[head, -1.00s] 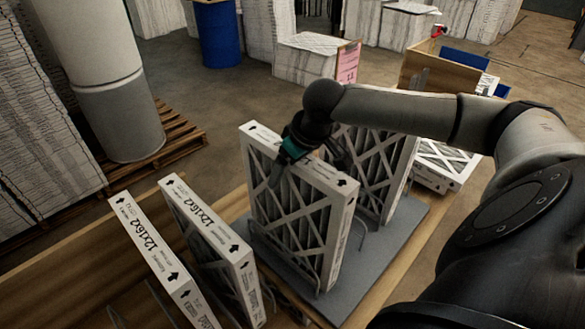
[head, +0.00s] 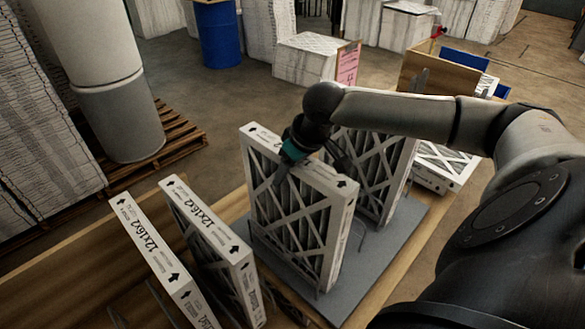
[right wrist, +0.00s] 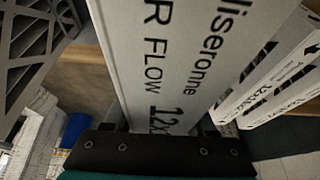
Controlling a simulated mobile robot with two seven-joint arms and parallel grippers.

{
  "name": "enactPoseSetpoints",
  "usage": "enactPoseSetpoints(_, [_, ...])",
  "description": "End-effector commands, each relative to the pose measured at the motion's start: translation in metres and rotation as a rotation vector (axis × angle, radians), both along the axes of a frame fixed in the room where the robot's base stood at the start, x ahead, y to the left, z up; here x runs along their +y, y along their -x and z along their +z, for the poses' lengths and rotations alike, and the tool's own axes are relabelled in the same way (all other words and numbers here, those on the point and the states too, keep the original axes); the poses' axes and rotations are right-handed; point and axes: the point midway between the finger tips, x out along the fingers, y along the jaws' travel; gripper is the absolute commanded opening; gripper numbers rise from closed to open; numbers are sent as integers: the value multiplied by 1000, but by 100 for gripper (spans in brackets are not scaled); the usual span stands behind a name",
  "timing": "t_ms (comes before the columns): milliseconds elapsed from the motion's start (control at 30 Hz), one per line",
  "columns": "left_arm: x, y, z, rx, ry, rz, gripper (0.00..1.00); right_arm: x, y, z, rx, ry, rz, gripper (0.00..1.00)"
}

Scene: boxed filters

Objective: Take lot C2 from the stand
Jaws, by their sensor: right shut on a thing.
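My right gripper (head: 312,165) is shut on the top edge of a white-framed pleated filter (head: 297,215), which stands upright on the grey stand (head: 385,265) between wire dividers. In the right wrist view the held filter's edge (right wrist: 160,62) runs up between the fingers, with "FLOW" and part of a size printed on it. Another filter (head: 372,165) stands upright just behind it. Two more filters, marked 12x16x2, stand at the left (head: 150,250) and (head: 208,232). I cannot read a lot mark on any of them. My left gripper is not in view.
The stand rests on a wooden table (head: 85,250). A thick grey-white column (head: 120,115) and a pallet are beyond it at the left. A wooden box (head: 428,68) and a flat filter (head: 443,168) lie at the right. A blue drum (head: 218,35) is far back.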

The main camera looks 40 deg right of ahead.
Motion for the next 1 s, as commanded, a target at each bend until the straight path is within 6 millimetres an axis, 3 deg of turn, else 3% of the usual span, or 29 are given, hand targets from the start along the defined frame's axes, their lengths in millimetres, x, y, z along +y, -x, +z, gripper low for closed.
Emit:
enactPoseSetpoints(33, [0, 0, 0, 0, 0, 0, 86, 0, 0, 0, 0, 0, 0, 28])
enactPoseSetpoints(300, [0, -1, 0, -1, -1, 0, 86, 0, 0, 0, 0, 0, 0, 0])
enactPoseSetpoints(1000, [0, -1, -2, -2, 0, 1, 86, 0, -1, 1, -3, 1, 0, 0])
